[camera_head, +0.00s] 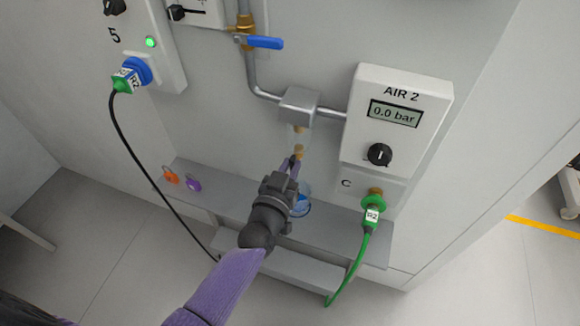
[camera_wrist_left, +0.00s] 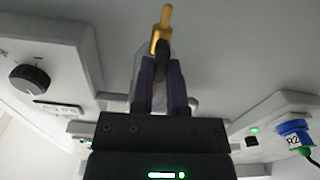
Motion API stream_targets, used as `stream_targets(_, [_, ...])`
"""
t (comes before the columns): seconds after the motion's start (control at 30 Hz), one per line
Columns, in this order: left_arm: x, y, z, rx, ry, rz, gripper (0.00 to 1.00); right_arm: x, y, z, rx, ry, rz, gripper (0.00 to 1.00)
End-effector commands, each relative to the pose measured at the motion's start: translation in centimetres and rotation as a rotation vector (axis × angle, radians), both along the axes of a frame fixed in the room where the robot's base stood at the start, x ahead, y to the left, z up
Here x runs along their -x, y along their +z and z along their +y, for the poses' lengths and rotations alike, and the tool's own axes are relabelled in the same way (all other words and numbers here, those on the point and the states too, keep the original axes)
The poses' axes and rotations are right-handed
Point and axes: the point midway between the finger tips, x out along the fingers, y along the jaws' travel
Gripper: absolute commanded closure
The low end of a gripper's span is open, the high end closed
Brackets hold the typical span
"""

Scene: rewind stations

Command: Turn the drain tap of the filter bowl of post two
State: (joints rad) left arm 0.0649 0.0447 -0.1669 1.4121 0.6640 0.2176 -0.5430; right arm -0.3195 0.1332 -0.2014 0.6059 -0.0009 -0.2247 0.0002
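The filter bowl (camera_head: 298,137) is a small clear bowl under a grey block (camera_head: 299,106) on the pipe, left of the AIR 2 panel. Its brass drain tap (camera_head: 298,151) shows below the bowl, and it also shows in the left wrist view (camera_wrist_left: 160,38). My left gripper (camera_head: 295,163) points up at the tap from below. In the left wrist view its two fingers (camera_wrist_left: 161,68) stand a small gap apart, with their tips at the tap's brass. I cannot tell whether they press on it. My right gripper is in no view.
A clear cup with blue (camera_head: 303,200) stands on the grey shelf (camera_head: 228,200), partly behind my gripper. Orange (camera_head: 171,175) and purple (camera_head: 193,185) padlocks are at the left. A green hose (camera_head: 357,262) and a black cable (camera_head: 143,165) hang to either side. A blue valve handle (camera_head: 265,43) is above.

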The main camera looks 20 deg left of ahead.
Motion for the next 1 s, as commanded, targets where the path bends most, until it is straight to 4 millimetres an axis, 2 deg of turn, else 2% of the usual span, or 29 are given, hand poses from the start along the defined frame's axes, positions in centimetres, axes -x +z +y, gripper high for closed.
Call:
stream_targets(0.47, [0.03,-0.03,0.03,0.051,0.000,0.003,1.00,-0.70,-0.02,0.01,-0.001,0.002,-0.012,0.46])
stream_targets(0.67, [0.02,-0.03,0.06,0.178,0.000,0.006,1.00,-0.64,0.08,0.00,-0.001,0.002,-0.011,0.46])
stream_targets(1.0, [0.01,-0.13,0.20,0.496,0.000,0.018,1.00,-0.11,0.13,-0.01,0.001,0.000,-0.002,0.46])
